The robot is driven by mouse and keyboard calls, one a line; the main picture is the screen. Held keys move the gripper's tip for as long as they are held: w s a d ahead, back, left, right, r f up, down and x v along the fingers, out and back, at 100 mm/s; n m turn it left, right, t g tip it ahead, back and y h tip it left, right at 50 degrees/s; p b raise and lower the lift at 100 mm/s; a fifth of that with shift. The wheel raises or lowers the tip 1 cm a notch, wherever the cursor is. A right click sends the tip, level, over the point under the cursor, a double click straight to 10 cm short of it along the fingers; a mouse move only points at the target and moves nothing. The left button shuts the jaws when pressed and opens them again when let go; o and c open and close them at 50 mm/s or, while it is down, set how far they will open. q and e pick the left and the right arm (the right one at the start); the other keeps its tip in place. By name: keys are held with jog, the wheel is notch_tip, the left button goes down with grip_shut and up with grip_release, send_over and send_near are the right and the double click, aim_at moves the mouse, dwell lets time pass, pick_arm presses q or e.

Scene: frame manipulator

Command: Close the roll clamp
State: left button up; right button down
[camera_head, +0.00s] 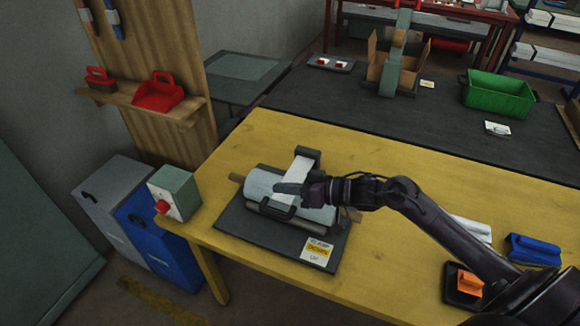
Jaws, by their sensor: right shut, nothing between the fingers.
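The roll clamp stands on a dark base plate (240,240) on the yellow table. A pale roll (262,184) lies across it, with brown core ends showing. A white clamp arm (299,172) runs over the roll from a dark block (308,154) at the back to a black handle (268,209) at the front. A label (316,251) with a yellow band sits on the plate's front right corner. My right gripper (288,189) is shut and empty, over the roll at the arm, just behind the handle. Whether it touches the arm is unclear. My left gripper is out of view.
A green box with a red button (163,207) is at the table's left corner. An orange item (469,284) in a black tray and a blue item (533,251) lie at the right. A green crate (498,95) stands on the dark table behind.

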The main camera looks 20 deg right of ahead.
jog(key=shift+n, duration=0.7)
jog(key=f, duration=0.1)
jog(key=f+b, duration=0.1)
jog(key=f, duration=0.1)
jog(key=a+f, duration=0.1)
jog(key=f, duration=0.1)
jog(key=shift+s+f+b, duration=0.2)
jog(key=shift+s+b, duration=0.2)
jog(key=shift+f, duration=0.75)
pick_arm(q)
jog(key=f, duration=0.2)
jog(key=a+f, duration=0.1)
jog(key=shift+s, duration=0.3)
pick_arm(e)
jog(key=shift+s+f, duration=0.1)
pick_arm(q)
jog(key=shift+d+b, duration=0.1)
jog(key=shift+b, duration=0.2)
pick_arm(e)
jog(key=shift+f, duration=0.15)
jog(key=shift+s, duration=0.1)
